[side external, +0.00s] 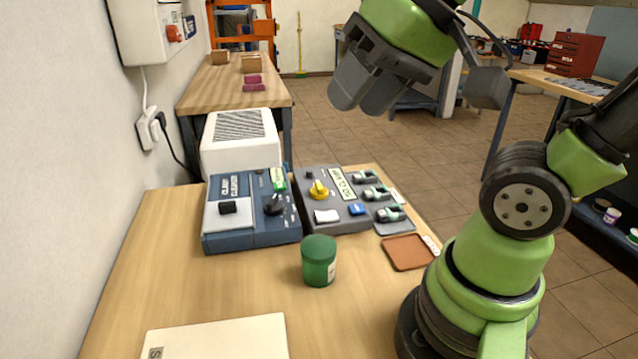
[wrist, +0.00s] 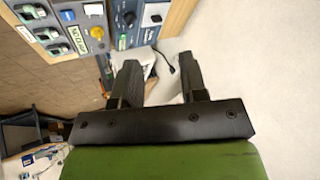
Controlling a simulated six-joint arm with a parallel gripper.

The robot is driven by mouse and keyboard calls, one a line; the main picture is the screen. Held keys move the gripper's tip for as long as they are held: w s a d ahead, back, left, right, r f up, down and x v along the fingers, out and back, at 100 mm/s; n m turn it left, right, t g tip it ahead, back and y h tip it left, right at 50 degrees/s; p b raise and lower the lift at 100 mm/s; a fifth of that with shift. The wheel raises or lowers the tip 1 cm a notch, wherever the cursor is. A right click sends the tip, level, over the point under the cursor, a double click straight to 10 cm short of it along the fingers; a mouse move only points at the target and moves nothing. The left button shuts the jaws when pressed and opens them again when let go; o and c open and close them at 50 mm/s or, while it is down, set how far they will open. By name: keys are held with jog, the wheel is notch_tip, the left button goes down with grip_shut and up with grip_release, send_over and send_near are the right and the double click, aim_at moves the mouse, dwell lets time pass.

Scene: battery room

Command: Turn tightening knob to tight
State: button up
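The grey control box (side external: 335,222) stands on the wooden table with a yellow knob (side external: 318,190) on its top left; the yellow knob also shows in the wrist view (wrist: 97,33). The blue control box (side external: 250,236) beside it has a black rotary knob (side external: 274,205), also in the wrist view (wrist: 129,19). The small markings are too small to read, so I cannot tell which knob is the tightening knob or its setting. My gripper (side external: 361,95) is high above and beyond the boxes, touching neither. In the wrist view its fingers (wrist: 158,78) are apart with nothing held.
A green lidded jar (side external: 318,262) stands in front of the boxes. An orange-brown tray (side external: 408,252) lies to the right. A white vented unit (side external: 240,140) stands behind.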

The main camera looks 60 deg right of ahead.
jog(key=w+d+m+g+h, duration=0.1)
jog(key=w+d+g, duration=0.1)
jog(key=w+d, duration=0.5)
jog(key=m+g, duration=0.3)
jog(key=g, duration=0.1)
send_over(319, 185)
notch_tip(319, 185, down, 17)
notch_tip(319, 185, down, 9)
jog(key=shift+d+f, duration=0.1)
jog(key=shift+f, duration=0.55)
jog(key=shift+c, duration=0.4)
grip_shut()
